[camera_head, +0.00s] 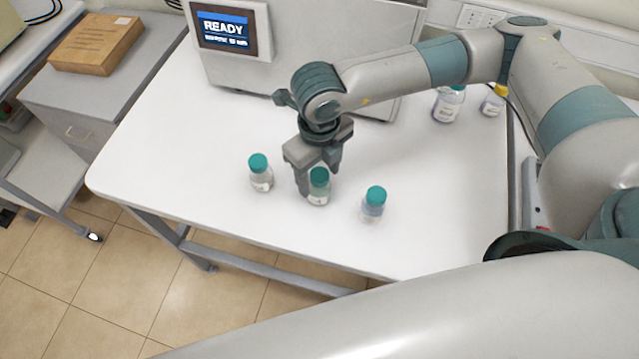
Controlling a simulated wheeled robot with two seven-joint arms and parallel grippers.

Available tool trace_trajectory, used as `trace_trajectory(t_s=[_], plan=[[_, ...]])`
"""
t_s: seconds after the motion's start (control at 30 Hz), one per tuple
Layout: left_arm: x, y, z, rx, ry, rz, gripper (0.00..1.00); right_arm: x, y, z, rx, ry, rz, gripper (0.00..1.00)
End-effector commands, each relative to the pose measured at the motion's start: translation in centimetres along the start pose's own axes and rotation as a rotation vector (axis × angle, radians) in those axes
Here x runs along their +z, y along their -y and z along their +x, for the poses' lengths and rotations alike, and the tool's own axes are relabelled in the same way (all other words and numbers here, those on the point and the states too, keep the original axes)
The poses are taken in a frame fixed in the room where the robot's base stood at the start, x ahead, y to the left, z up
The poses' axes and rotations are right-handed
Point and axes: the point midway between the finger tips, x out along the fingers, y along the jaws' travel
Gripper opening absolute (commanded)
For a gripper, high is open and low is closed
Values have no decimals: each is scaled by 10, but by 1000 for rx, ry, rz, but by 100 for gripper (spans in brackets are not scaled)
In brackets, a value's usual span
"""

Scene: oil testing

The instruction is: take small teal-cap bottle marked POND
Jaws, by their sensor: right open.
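Three small clear bottles with teal caps stand upright in a loose row near the front of the white table: a left bottle (261,174), a middle bottle (318,188) and a right bottle (373,206). Their labels are too small to read, so I cannot tell which is marked POND. My right gripper (318,176) is open and points down at the middle bottle. One finger is at its left side and the other is behind or beside its cap. I cannot tell whether they touch it. My left gripper is not in view.
The white table (180,130) holds a grey machine (235,70) with a READY screen at the back. A larger teal-cap bottle (448,104) and a yellow-cap bottle (493,101) stand at the back right. A cardboard box (97,45) lies on a grey cabinet at left.

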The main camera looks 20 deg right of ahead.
Motion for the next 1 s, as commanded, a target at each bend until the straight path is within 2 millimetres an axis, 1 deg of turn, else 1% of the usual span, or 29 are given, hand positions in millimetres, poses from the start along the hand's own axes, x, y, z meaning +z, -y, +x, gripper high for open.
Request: trace_trajectory(t_s=[0.03, 0.07, 0.1, 0.17, 0.2, 0.3, 0.8, 0.93, 1.0], plan=[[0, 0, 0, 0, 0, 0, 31, 0, 0, 0, 0, 0, 0, 57], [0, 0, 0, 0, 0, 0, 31, 0, 0, 0, 0, 0, 0, 54], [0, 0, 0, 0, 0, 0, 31, 0, 0, 0, 0, 0, 0, 45], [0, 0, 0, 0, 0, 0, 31, 0, 0, 0, 0, 0, 0, 30], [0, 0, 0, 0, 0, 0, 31, 0, 0, 0, 0, 0, 0, 21], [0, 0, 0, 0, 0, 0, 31, 0, 0, 0, 0, 0, 0, 0], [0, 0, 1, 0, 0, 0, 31, -1, 0, 1, 1, -3, 0, 0], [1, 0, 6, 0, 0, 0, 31, 0, -1, -5, 2, -2, 0, 0], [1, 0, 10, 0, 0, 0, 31, 0, -1, -11, 2, -1, -1, 0]])
